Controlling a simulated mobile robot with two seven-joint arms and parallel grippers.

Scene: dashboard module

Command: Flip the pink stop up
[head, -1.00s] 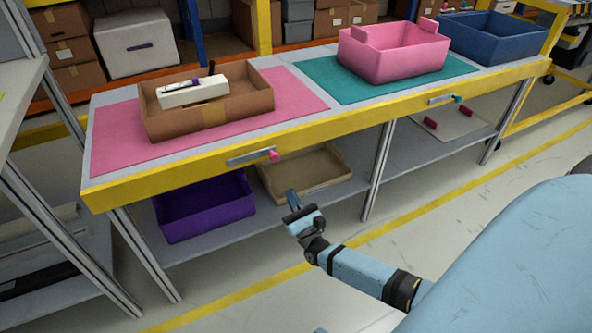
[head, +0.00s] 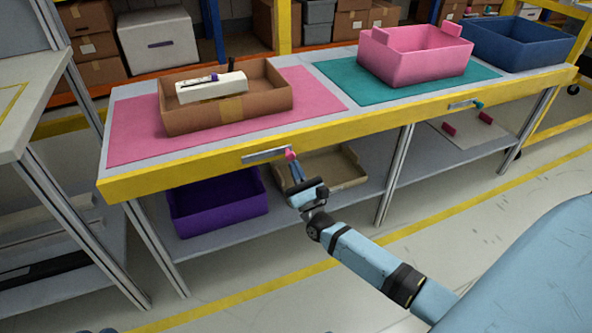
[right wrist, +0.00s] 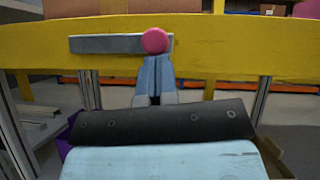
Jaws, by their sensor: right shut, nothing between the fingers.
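The pink stop (head: 290,154) is a small round pink knob at the right end of a grey metal plate (head: 264,155) on the yellow front edge of the table. It also shows in the right wrist view (right wrist: 155,41), with the grey plate reaching left from it. My right gripper (head: 296,167) is shut and empty. Its fingertips are right below the pink stop and look close to it or touching; I cannot tell which. In the right wrist view the fingers (right wrist: 154,68) point up at the knob's underside. My left gripper is not in view.
A teal stop (head: 478,105) sits on a like plate farther right on the yellow edge (head: 400,124). A cardboard box (head: 226,117) stands on the pink mat, a pink bin (head: 415,62) on the teal mat. A purple bin (head: 218,212) and a tan tray (head: 345,178) are on the lower shelf.

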